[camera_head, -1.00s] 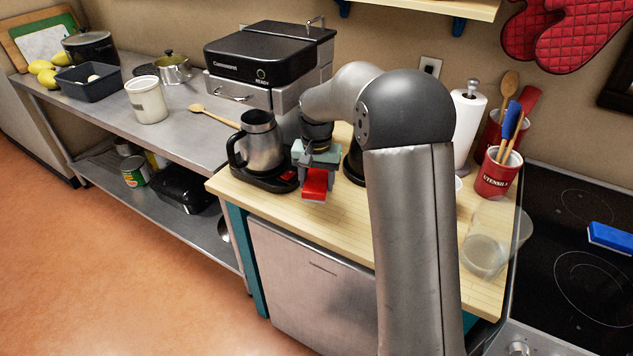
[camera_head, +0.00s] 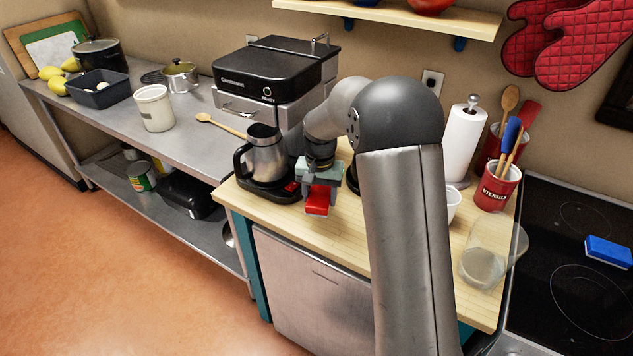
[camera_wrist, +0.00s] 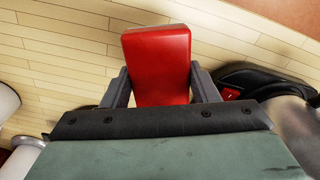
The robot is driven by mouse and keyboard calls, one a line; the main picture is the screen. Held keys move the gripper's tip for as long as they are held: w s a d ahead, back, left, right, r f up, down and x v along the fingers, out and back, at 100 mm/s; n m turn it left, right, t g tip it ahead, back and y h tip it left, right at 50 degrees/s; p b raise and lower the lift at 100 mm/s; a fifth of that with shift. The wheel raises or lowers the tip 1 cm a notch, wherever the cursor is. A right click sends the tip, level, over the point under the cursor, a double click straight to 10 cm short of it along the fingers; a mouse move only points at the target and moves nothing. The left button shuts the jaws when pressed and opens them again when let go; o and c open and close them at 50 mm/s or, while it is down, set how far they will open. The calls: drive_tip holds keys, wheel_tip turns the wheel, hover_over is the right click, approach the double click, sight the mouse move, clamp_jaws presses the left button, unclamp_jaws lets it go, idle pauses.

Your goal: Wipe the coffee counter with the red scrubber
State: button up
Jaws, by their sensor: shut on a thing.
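My gripper (camera_head: 319,190) is shut on the red scrubber (camera_head: 317,203), a red block at the front of the wooden coffee counter (camera_head: 290,228). In the wrist view the scrubber (camera_wrist: 158,62) sits between the two grey fingers, with the wooden boards behind it. The scrubber is close to the counter top; I cannot tell whether it touches. The metal coffee pot on its black base (camera_head: 262,165) stands just left of my gripper. Part of the counter behind my arm is hidden.
A clear pitcher (camera_head: 482,262), a white cup (camera_head: 453,203), a paper towel roll (camera_head: 463,140) and a red utensil crock (camera_head: 495,187) stand right of my arm. A blue sponge (camera_head: 608,252) lies on the stove (camera_head: 565,240). The counter's front strip is free.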

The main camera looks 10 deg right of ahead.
sight(348, 232)
drive_tip(key=shift+s+f+b, duration=0.1)
drive_tip(key=shift+f+b, duration=1)
drive_tip(key=shift+f, duration=1.05)
drive_tip(key=shift+f+b, duration=0.6)
drive_tip(key=shift+f, duration=0.05)
drive_tip(key=shift+s+d, duration=0.1)
drive_tip(key=shift+s+d+b, duration=0.5)
drive_tip(key=shift+s+d, duration=0.9)
drive_tip(key=shift+d, duration=0.05)
drive_tip(key=shift+s+d, duration=0.1)
drive_tip(key=shift+d, duration=0.05)
drive_tip(key=shift+s+d+f+b, duration=0.1)
drive_tip(key=shift+s+d+b, duration=0.35)
drive_tip(key=shift+s+d, duration=1)
drive_tip(key=shift+s+d+b, duration=0.35)
drive_tip(key=shift+s+d, duration=1.05)
drive_tip(key=shift+d, duration=0.1)
drive_tip(key=shift+d, duration=0.1)
